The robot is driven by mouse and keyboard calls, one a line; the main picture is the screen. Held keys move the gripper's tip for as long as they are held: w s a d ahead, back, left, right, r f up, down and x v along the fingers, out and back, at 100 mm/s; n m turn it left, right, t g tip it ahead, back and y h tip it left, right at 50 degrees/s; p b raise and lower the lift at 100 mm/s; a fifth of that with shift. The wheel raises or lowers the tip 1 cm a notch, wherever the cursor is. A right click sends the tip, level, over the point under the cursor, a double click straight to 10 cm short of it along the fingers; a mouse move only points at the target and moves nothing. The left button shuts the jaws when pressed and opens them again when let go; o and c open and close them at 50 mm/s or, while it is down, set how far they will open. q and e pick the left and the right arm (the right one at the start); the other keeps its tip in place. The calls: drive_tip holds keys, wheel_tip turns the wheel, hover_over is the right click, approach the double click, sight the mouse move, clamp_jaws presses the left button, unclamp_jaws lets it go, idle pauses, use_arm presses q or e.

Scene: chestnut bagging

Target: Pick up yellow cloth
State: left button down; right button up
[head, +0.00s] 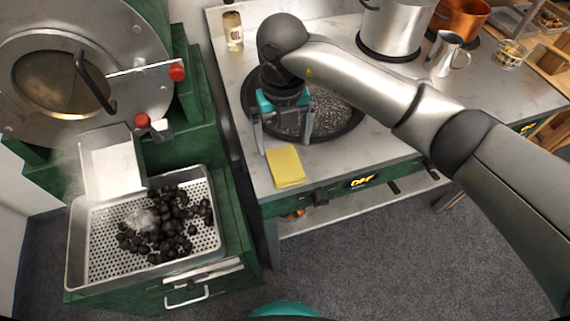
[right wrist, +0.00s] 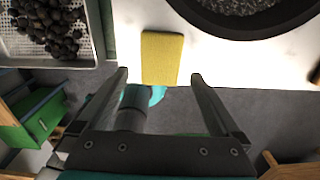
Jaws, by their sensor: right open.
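The yellow cloth (head: 285,167) lies flat and folded at the front left edge of the counter in the head view. It also shows in the right wrist view (right wrist: 162,58), ahead of and between the fingertips. My right gripper (head: 284,140) is open and empty, above the counter just behind the cloth in the head view. In the right wrist view its two fingers (right wrist: 158,76) are spread wider than the cloth, and no contact shows. My left gripper is not in view.
A round dark-rimmed pan (head: 352,119) sits behind the cloth. A perforated tray (head: 98,258) of dark chestnuts stands left, below a roaster (head: 60,75). A bottle (head: 233,32), a pot (head: 392,28) and a metal jug (head: 443,55) stand farther back. The counter right of the pan is clear.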

sight(285, 163)
drive_tip(key=shift+s+d+f, duration=0.1)
drive_tip(key=shift+f, duration=1.6)
drive_tip(key=shift+s+d+f, duration=0.1)
drive_tip(key=shift+f, duration=1.6)
drive_tip(key=c, duration=1.1)
drive_tip(key=shift+r, duration=0.15)
wheel_tip(285, 163, up, 20)
drive_tip(key=shift+f+p, duration=0.1)
drive_tip(key=shift+p, duration=0.65)
drive_tip(key=o, duration=0.8)
drive_tip(key=c, duration=0.6)
